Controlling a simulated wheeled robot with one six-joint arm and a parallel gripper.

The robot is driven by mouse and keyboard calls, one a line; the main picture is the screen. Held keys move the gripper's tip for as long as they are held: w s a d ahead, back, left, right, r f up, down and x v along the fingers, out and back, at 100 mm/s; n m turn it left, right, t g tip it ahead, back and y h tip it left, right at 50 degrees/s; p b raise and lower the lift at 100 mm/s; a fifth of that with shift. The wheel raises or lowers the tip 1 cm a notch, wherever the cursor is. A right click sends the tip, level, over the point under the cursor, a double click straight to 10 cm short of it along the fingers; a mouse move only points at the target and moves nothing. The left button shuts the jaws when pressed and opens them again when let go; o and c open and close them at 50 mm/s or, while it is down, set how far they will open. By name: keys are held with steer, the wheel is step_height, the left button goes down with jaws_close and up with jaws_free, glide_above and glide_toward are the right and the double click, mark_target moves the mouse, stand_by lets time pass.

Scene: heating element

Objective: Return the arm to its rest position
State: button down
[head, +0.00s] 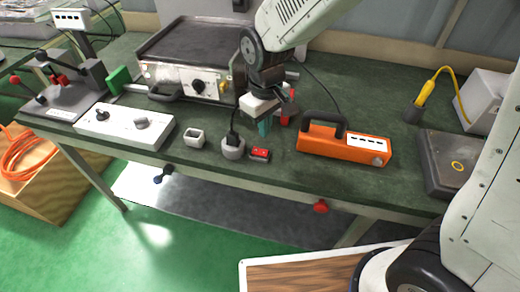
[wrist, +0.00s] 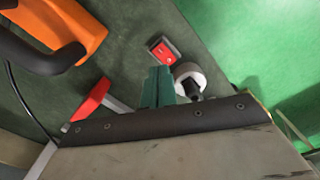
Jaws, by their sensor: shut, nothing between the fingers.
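My gripper (head: 265,128) hangs over the green workbench top (head: 345,85), its teal fingers pointing down. In the wrist view the teal fingers (wrist: 158,72) are together with nothing between them. Just left of the gripper in the head view is a grey round socket (head: 232,152) with a black plug (head: 233,133) standing in it. A small red switch block (head: 260,154) lies beside it. Both also show past the fingertips in the wrist view, the switch block (wrist: 165,49) and the socket (wrist: 191,71). Whether the fingers touch the bench is hard to tell.
An orange case (head: 340,145) with a black handle sits right of the gripper. A hotplate box (head: 190,50) stands behind, and a red-handled item (head: 286,112) is close behind the gripper. A white two-knob box (head: 125,122) and a small white cup (head: 194,138) lie left.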

stand_by(0.3)
steer(key=s+d+r+m, duration=0.4)
steer(key=s+d+r, duration=0.4)
steer(key=s+d, duration=0.1)
steer(key=s+d+r+m+t, duration=0.1)
steer(key=s+d+r+m, duration=0.3)
steer(key=s+d+r, duration=0.3)
steer(key=s+d, duration=0.3)
steer(key=d, duration=0.2)
steer(key=shift+s+r, duration=0.25)
steer(key=shift+r, duration=0.1)
